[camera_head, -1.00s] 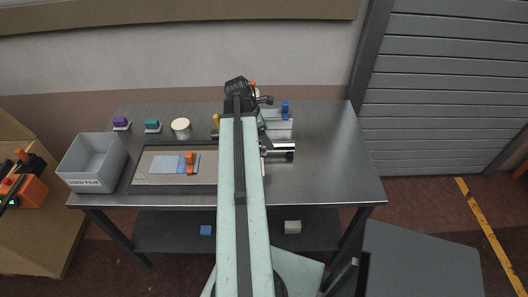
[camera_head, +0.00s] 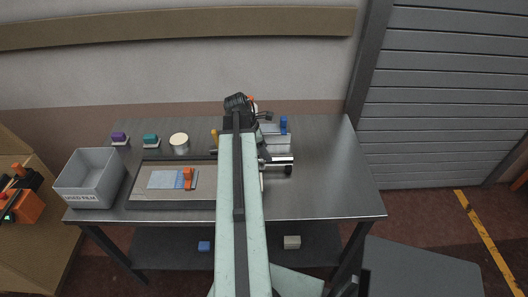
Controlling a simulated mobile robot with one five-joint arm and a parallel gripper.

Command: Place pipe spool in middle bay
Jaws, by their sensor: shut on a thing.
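A shiny metal pipe spool (camera_head: 279,160) with a dark end shows just right of my arm, at the front of a grey bay holder (camera_head: 277,140). A blue piece (camera_head: 284,124) stands at the holder's back right. My gripper (camera_head: 263,157) is at the left end of the spool and is shut on it. My arm hides the fingertips, the left part of the holder and most of the middle bay. I cannot tell whether the spool touches the holder.
A grey bin (camera_head: 91,190) stands at the left of the metal table (camera_head: 335,180). A framed board (camera_head: 150,201) carries a film sheet and an orange tool (camera_head: 188,178). Purple (camera_head: 119,137) and teal (camera_head: 151,139) blocks and a cream roll (camera_head: 180,140) stand behind. The table's right side is clear.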

